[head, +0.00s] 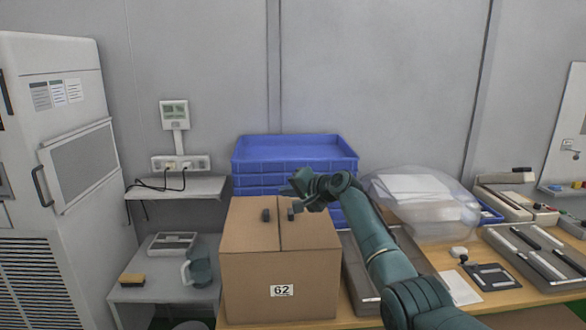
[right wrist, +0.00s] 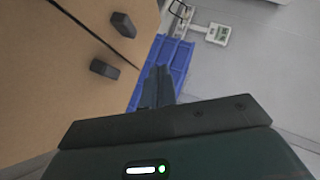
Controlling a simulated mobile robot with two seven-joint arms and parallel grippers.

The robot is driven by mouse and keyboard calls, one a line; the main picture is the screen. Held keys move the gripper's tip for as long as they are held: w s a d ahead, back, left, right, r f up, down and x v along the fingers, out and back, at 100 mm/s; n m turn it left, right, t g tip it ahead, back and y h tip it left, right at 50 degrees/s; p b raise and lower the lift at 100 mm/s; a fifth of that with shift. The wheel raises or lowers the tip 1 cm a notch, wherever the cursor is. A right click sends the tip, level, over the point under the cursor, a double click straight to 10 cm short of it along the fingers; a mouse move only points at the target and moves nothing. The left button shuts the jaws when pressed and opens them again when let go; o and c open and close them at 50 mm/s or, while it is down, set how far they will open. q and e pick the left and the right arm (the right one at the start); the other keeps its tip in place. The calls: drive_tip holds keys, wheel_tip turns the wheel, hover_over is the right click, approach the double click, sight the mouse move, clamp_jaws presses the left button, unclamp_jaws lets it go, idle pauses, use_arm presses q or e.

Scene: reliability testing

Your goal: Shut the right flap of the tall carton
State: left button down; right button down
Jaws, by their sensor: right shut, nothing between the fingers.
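The tall carton (head: 250,275), brown and marked 62, stands on the table with its top in view. Its right flap (head: 315,235) lies about flat beside the left flap (head: 245,232), with a narrow dark seam between them. Each flap has a small dark handle near the seam; the right flap's handle (right wrist: 104,68) shows clearly in the right wrist view. My right gripper (head: 290,190) is shut and empty above the carton's back right part. Its fingers (right wrist: 158,86) appear apart from the handles. My left gripper is not in view.
Blue stacked crates (head: 295,150) stand behind the carton. A clear bag with white contents (head: 420,200) and trays (head: 535,255) lie to the right. A small grey table (head: 165,290) and a white cabinet (head: 60,250) are to the left.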

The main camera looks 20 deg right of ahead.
drive_tip(key=s+a+r, duration=0.1)
drive_tip(key=s+r, duration=0.6)
drive_tip(key=r, duration=0.1)
drive_tip(key=shift+a+b, duration=0.3)
drive_tip(key=shift+b, duration=0.15)
